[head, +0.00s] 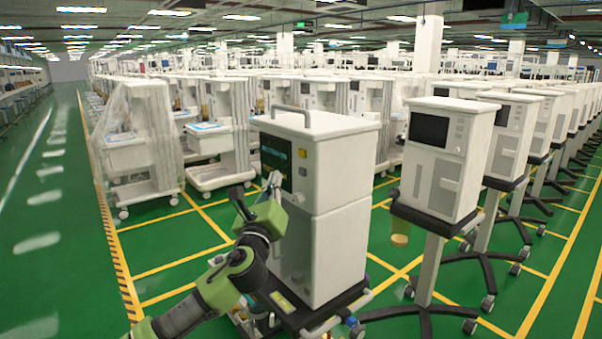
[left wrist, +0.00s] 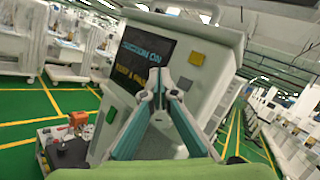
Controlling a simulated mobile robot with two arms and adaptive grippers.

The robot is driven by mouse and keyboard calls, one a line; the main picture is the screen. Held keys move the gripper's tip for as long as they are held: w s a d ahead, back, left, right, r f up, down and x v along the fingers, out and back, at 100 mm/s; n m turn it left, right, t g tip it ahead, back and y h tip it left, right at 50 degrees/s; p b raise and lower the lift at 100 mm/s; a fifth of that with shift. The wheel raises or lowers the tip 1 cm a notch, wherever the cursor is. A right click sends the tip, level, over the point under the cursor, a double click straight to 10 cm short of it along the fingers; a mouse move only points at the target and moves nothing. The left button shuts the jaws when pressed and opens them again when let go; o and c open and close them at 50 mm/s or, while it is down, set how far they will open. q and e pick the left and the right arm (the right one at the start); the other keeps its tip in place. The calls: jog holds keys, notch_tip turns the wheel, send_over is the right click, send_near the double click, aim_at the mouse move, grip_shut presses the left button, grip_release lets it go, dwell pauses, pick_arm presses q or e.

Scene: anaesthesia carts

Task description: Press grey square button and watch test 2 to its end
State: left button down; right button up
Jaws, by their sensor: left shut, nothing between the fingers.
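The near anaesthesia cart (head: 335,190) has a dark screen (head: 276,154) on its front panel. In the left wrist view the screen (left wrist: 146,64) shows a line like "SUCTION ON" in blue and a yellow line too blurred to read surely. Right of it are an olive-yellow button (left wrist: 202,33) and, below that, a grey square button (left wrist: 196,58). My left gripper (head: 271,182) is shut and empty in front of the panel. My right gripper is out of view.
Wrapped carts (head: 140,140) stand behind to the left. A row of white carts with a near one (head: 440,150) stands to the right. The green floor with yellow lines is open at the left. A small red-orange item (left wrist: 78,118) shows low in the left wrist view.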

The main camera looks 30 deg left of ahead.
aim_at(302, 171)
pick_arm(q)
jog(key=w, duration=0.1)
jog(key=w+d, duration=0.1)
jog(key=w, duration=0.2)
jog(key=shift+d, duration=0.4)
dwell(0.8)
jog(key=shift+w, duration=0.1)
jog(key=shift+w+d, duration=0.2)
jog(key=shift+w, duration=0.15)
jog(key=shift+w+d+r, duration=0.1)
jog(key=shift+w+d, duration=0.05)
jog(key=shift+w, duration=0.25)
dwell(1.0)
jog(key=shift+s, duration=0.1)
jog(key=shift+s+a+p, duration=0.3)
jog(key=shift+s+p, duration=0.05)
jog(key=shift+s, duration=0.35)
